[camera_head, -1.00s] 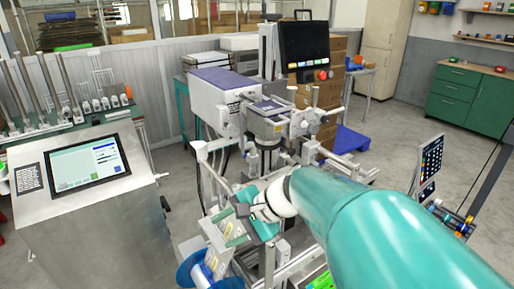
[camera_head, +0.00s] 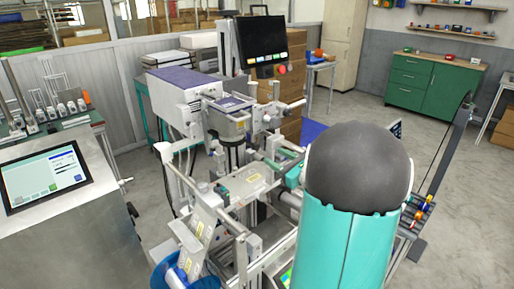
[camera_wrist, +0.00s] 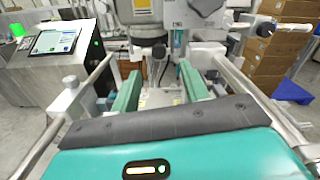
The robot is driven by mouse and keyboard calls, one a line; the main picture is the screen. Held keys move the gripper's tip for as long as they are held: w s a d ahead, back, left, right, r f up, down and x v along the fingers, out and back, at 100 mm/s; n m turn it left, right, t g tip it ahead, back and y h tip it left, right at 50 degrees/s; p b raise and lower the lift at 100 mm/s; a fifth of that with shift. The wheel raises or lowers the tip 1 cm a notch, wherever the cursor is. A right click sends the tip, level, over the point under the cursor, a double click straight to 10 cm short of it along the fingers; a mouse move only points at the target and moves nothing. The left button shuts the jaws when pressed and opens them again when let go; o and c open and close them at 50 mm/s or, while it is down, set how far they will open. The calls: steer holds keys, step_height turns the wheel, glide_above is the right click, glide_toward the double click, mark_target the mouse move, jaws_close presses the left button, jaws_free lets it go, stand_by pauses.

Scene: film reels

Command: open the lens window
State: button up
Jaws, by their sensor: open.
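The labelling machine stands in the middle of the head view, with a grey boxy head (camera_head: 228,124) under a dark purple top. A dark cylindrical part hangs below this head. I cannot make out which part is the lens window, or whether it is open. My gripper shows in the wrist view (camera_wrist: 162,88), its two green fingers apart with nothing held between them. The fingers point at the machine's lower middle, below the hanging head. In the head view my arm hides part of the machine's right side.
A steel console with a touchscreen (camera_head: 45,178) stands at the left. A black monitor (camera_head: 262,40) rises behind the machine. Metal rails (camera_wrist: 250,85) run close on both sides of my gripper. Cardboard boxes are behind; open floor lies at the right.

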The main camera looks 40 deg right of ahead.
mark_target(257, 147)
steer(key=w, duration=0.9)
steer(key=shift+w+a, duration=0.15)
steer(key=shift+a, duration=0.05)
jaws_close()
